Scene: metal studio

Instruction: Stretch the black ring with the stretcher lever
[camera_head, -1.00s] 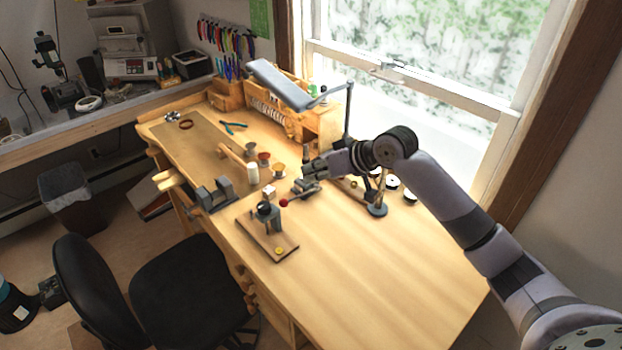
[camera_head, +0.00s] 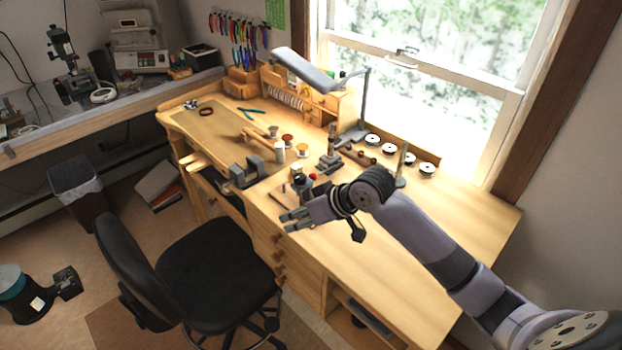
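The ring stretcher (camera_head: 299,182) stands near the front edge of the workbench. My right gripper and wrist cover much of it and its base. Its lever's red ball (camera_head: 312,177) shows just above my gripper. A dark part sits at the stretcher's top, but I cannot tell whether the black ring is there. My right gripper (camera_head: 287,219) is at the bench's front edge, in front of the stretcher in the picture. Its two fingers point left with a gap between them, and nothing shows between them. I cannot tell whether it touches the stretcher. My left gripper is out of view.
A lamp (camera_head: 303,69) and a small dark stand (camera_head: 330,155) are behind. A chair (camera_head: 215,275) is in front. The bench's right part is clear.

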